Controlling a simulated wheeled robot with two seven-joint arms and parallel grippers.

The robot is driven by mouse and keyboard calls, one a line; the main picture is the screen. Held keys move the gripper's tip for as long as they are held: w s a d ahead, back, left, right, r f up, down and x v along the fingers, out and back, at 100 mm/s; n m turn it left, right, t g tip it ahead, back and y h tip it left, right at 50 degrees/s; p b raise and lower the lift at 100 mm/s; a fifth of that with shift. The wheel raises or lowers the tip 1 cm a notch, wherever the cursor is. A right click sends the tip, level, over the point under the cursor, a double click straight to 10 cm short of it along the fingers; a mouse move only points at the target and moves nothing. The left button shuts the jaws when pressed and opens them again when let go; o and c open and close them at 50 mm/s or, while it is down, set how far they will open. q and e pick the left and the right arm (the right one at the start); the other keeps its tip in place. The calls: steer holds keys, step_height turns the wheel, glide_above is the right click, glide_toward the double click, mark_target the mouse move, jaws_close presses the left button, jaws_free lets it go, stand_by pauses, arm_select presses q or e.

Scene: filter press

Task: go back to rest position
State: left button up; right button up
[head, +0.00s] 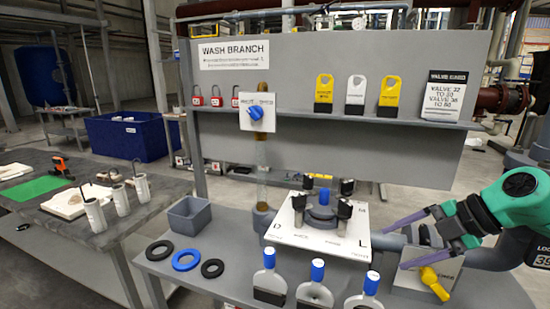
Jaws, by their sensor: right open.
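My right gripper (394,247) comes in from the right on a green arm. Its two purple fingers are spread open, with nothing between their tips that I can make out as held. The fingers are near a pale box with a yellow-handled valve (434,283); the lower finger passes close to the yellow handle, and I cannot tell whether they touch. The white plate (286,234) with dark clamps around a grey flange with a blue top (324,196) lies just left of the fingertips. My left gripper is not in view.
A grey panel (300,80) carries a shelf with padlocks and tags. Ring gaskets (186,257) and a grey bin (189,216) lie left.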

steer(key=w+f+m+t+y, duration=0.1)
steer(key=w+f+m+t, duration=0.45)
steer(key=t, duration=0.25)
steer(key=s+d+f+m+h, duration=0.4)
steer(key=d+f+m+h, duration=0.2)
steer(key=f+m+h, duration=0.45)
steer(key=s+a+f+m+g+y, duration=0.1)
steer(key=s+a+f+m+g, duration=0.3)
steer(key=s+f, duration=0.5)
steer(key=s+a+f+m+g+y, duration=0.2)
steer(key=s+a+f+g, duration=0.35)
steer(key=s, duration=0.55)
step_height(320, 180, down, 24)
steer(key=s+f+g+b, duration=0.1)
steer(key=s+b, duration=0.1)
steer(key=b, duration=0.1)
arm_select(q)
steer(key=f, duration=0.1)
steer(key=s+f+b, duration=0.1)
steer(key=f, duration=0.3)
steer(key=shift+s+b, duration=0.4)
arm_select(e)
steer(key=s+d+f, duration=0.2)
steer(key=s+f, duration=0.6)
steer(key=s+d+f+g, duration=0.1)
steer(key=s+d+f, duration=0.1)
steer(key=s+f, duration=0.6)
steer(key=shift+s+f+h, duration=0.3)
steer(key=shift+f+h, duration=0.05)
